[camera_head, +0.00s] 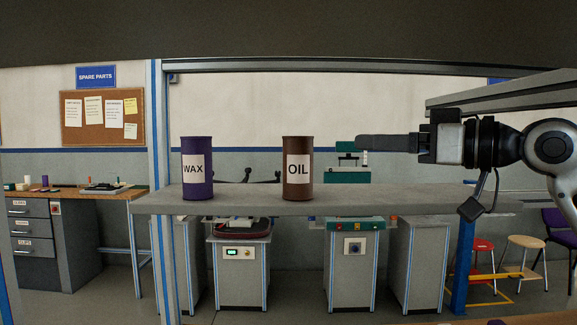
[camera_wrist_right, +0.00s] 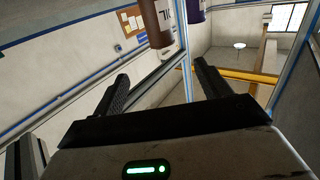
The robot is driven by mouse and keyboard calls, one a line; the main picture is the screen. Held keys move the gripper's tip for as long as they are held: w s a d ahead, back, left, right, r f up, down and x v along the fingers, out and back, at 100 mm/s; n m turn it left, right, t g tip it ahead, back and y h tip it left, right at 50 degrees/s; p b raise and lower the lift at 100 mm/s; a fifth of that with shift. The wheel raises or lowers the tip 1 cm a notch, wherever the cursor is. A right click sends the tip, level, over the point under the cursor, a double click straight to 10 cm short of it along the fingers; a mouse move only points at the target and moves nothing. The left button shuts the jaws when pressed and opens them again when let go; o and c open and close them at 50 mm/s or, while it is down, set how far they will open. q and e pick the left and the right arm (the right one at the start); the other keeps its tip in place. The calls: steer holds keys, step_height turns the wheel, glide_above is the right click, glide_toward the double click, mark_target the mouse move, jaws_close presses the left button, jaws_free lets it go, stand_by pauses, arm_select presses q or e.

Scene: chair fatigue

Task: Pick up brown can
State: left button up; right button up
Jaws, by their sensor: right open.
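The brown can (camera_head: 298,168) with a white OIL label stands upright on the grey shelf (camera_head: 400,203). A purple can (camera_head: 197,168) with a WAX label stands to its left. My right gripper (camera_head: 362,142) comes in from the right and points left, above the shelf and right of the brown can, apart from it. In the right wrist view my right gripper (camera_wrist_right: 160,82) is open with nothing between its fingers. The brown can (camera_wrist_right: 157,22) shows at the top there, beyond the fingertips, with part of the purple can (camera_wrist_right: 195,10) beside it. My left gripper is not in view.
A blue post (camera_head: 157,110) stands left of the cans, and a beam (camera_head: 350,66) runs above the shelf. Machines (camera_head: 351,270) stand beyond and below the shelf. A workbench (camera_head: 90,197) is at the left. The shelf right of the brown can is clear.

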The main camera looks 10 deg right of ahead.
mark_target(296, 141)
steer(key=p+x, duration=0.3)
steer(key=x, duration=0.6)
steer(key=shift+w+a+r, duration=0.2)
steer(key=shift+x, duration=0.9)
steer(key=x, duration=0.3)
steer(key=p+x, duration=0.1)
steer(key=shift+w+a+f, duration=0.15)
steer(key=shift+a+f, duration=0.2)
steer(key=shift+a, duration=0.05)
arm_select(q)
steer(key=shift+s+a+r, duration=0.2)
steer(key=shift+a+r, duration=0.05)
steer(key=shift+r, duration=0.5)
arm_select(e)
steer(key=shift+d, duration=0.1)
steer(key=c, duration=1.3)
